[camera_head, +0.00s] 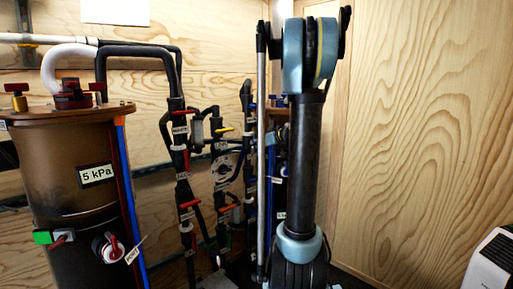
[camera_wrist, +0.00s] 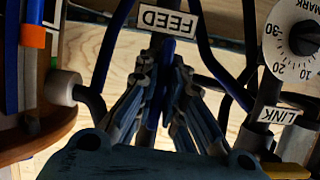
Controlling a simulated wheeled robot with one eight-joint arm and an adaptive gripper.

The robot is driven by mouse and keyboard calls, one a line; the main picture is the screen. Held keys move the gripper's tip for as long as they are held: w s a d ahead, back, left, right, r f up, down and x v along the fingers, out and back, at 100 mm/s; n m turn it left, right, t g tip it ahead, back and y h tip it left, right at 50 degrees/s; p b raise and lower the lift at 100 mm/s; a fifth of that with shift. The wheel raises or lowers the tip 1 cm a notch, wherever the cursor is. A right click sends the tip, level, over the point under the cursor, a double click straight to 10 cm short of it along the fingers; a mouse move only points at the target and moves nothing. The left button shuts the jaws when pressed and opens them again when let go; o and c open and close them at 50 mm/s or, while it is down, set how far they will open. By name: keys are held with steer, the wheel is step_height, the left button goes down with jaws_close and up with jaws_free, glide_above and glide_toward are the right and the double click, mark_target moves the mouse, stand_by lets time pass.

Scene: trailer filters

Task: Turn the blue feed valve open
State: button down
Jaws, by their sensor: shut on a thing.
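The blue feed valve handle (camera_wrist: 162,88) stands in the middle of the wrist view, just under a white FEED label (camera_wrist: 169,19). My gripper (camera_wrist: 164,64) has its two fingers on either side of the handle and is shut on it. The valve body behind the handle is mostly hidden by the fingers, and I cannot tell how far the handle is turned. In the head view my arm stands in front of the right end of the pipework, and the gripper and the blue handle cannot be made out.
Dark hoses pass beside the fingers. In the head view a brown tank (camera_head: 75,210) and valved pipes (camera_head: 185,170) stand left; a plywood wall (camera_head: 430,130) is at right.

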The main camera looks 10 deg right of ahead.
stand_by(0.7)
steer(key=c, duration=1.7)
jaws_free()
steer(key=shift+d, duration=0.1)
steer(key=v, duration=1.1)
steer(key=shift+s+d, duration=0.15)
steer(key=shift+s, duration=0.2)
